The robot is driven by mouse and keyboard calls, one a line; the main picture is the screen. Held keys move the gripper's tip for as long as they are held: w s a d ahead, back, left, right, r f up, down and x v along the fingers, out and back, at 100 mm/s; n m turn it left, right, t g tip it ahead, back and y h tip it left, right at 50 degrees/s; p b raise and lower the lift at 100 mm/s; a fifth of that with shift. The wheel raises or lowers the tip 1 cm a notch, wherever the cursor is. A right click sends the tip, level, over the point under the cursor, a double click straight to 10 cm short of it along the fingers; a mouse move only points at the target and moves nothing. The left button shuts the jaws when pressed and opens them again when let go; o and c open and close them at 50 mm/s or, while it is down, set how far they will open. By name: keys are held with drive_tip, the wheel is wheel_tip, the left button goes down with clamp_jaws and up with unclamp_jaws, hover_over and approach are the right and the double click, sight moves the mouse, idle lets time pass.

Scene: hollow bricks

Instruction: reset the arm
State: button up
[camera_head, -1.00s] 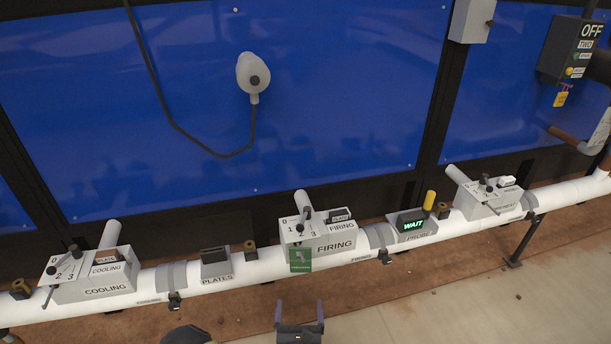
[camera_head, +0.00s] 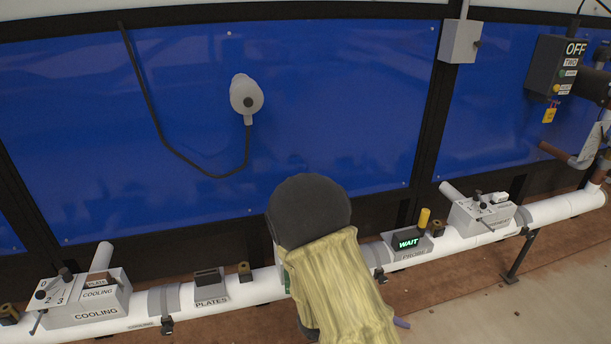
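My arm, with a dark rounded joint and a yellowish sleeve, rises in the middle of the head view. It covers most of the FIRING box on the white pipe. A small purple-grey tip at the lower right of the sleeve looks like a finger of my gripper (camera_head: 402,323). The rest of the gripper is hidden behind my arm, so its opening does not show. Nothing held can be seen.
The white pipe (camera_head: 240,296) runs across the view. It carries the COOLING box (camera_head: 95,304), PLATES holder (camera_head: 211,287), lit WAIT display (camera_head: 408,243) and another lever box (camera_head: 482,215). A grey lamp-like fixture (camera_head: 246,95) hangs on the blue wall. Floor at lower right is clear.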

drive_tip(key=s+a+r+m+g+y, duration=0.2)
drive_tip(key=s+r+m+y, duration=0.15)
drive_tip(key=m+y, duration=0.3)
wheel_tip(320, 180, up, 28)
drive_tip(key=w+a+m+t+y+p, duration=0.2)
drive_tip(key=m+t+y+p, duration=0.3)
drive_tip(key=p, duration=1.6)
drive_tip(key=shift+w+r+m+p, duration=0.25)
drive_tip(key=shift+w+m+p, duration=0.05)
drive_tip(key=shift+w+m, duration=0.15)
drive_tip(key=shift+a, duration=0.1)
idle(1.5)
